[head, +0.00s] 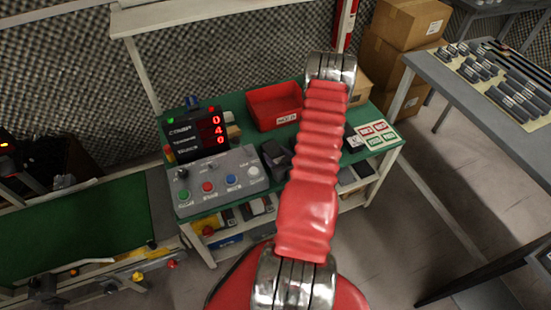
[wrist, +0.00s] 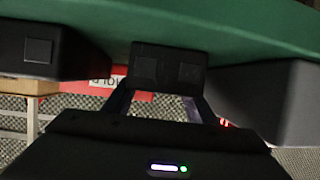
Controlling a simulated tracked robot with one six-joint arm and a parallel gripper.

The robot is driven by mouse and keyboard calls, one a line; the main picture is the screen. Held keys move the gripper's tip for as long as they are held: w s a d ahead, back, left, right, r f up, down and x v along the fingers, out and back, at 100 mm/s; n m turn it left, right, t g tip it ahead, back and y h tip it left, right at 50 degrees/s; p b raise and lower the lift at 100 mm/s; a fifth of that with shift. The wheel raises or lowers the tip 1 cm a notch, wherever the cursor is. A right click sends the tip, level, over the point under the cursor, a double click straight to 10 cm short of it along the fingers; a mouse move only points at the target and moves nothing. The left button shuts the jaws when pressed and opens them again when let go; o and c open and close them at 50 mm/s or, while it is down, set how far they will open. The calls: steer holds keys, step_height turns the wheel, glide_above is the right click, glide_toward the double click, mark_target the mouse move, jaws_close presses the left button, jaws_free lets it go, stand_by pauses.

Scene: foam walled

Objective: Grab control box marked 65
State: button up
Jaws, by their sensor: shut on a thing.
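My gripper (wrist: 168,90) shows in the wrist view below the green tabletop (wrist: 190,22). Its two fingers reach up to a small black box (wrist: 160,66) with two square patches, and it is shut on it. The edges between fingertips and box are hard to make out in the dark. No number 65 can be read. In the head view my red arm hides the gripper. Black boxes (head: 275,153) lie on the green workbench (head: 240,138), just left of the arm.
Larger dark blocks flank the gripper at left (wrist: 45,50) and right (wrist: 265,95). On the bench are a red bin (head: 275,105), a grey button panel (head: 215,180), a red-digit display (head: 198,135) and labelled cards (head: 374,134). A grey table (head: 480,110) stands right; floor between is clear.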

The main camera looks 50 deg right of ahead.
mark_target(276, 154)
steer(key=shift+c, duration=0.9)
steer(key=shift+r, duration=0.1)
steer(key=shift+r, duration=4.95)
